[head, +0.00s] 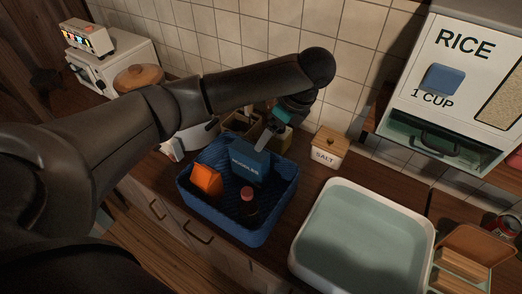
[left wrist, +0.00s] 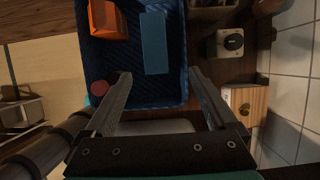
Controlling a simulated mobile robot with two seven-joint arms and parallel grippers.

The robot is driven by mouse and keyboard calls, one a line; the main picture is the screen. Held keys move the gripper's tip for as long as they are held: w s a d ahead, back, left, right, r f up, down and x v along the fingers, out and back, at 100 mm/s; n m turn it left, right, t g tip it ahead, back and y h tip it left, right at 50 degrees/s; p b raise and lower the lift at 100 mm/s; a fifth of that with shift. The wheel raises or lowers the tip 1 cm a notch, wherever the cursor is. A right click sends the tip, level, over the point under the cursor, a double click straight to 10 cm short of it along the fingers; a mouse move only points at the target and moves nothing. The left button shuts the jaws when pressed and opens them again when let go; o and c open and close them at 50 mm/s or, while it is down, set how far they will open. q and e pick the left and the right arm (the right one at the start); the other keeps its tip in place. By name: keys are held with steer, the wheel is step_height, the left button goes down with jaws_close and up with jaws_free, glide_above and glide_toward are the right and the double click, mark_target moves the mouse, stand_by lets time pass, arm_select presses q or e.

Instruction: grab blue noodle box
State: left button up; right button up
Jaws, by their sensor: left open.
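The blue noodle box (head: 250,165) stands in a blue woven basket (head: 227,225) on the counter, at its back right part. It also shows in the left wrist view (left wrist: 154,43), as a narrow blue top. My left gripper (head: 266,138) is above and beside the box's upper edge in the head view. In the left wrist view my left gripper (left wrist: 160,76) is open and empty, its two fingers spread wide, with the box beyond the fingertips. I cannot tell whether a finger touches the box. My right gripper is not in view.
The basket also holds an orange box (head: 206,180) and a red-capped jar (head: 247,194). A salt box (head: 329,149) and an olive container (head: 283,138) stand behind. A pale green tray (head: 362,235) is on the right. The rice dispenser (head: 455,75) overhangs at upper right.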

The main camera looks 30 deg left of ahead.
mark_target(249, 159)
arm_select(q)
steer(key=x, duration=0.4)
steer(key=shift+s+a+f, duration=0.1)
steer(key=shift+a+f, duration=0.1)
steer(key=shift+a, duration=0.25)
steer(key=b+x, duration=0.1)
steer(key=x, duration=0.3)
steer(key=shift+a+f, duration=0.2)
steer(key=shift+f, duration=0.3)
steer(key=x, duration=0.5)
steer(key=shift+s+b, duration=0.3)
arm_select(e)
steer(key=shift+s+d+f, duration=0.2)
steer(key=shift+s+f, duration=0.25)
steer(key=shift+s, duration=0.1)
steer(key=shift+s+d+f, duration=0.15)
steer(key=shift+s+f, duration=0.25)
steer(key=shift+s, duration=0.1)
arm_select(q)
steer(key=c, duration=0.3)
jaws_close()
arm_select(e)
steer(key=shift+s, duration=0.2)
